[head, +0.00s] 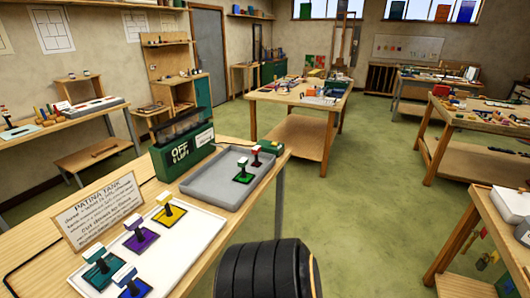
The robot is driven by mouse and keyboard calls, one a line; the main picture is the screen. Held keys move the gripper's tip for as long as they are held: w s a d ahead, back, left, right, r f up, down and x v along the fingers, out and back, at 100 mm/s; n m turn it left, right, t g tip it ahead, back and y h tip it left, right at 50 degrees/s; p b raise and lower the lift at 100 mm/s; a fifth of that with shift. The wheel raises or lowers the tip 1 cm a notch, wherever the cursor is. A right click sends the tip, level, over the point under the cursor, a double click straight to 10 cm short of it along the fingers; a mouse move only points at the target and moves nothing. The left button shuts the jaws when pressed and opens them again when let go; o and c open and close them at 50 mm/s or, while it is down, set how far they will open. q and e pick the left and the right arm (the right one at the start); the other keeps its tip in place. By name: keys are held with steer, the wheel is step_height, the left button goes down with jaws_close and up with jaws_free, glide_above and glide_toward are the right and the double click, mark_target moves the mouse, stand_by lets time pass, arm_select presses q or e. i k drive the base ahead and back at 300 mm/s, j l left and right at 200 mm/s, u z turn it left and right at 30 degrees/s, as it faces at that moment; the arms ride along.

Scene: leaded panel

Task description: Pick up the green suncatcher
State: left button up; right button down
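One is a green square piece (242,178) with a white-topped grip. A white tray (200,232) nearer to me holds a teal piece (98,277) among other colours. I cannot tell which one is the suncatcher of the task. Neither of my grippers shows in the head view.
The white tray also holds yellow (169,215), purple (141,241) and blue (136,289) pieces. A green tank (177,154) marked OFF and a "Patina Tank" sign (97,209) stand behind the trays. Other workbenches stand around; green floor (375,215) is clear between them.

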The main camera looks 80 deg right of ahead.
mark_target(243, 177)
steer(key=z, duration=2.5)
steer(key=i+l, duration=0.45)
steer(key=l+u, duration=0.05)
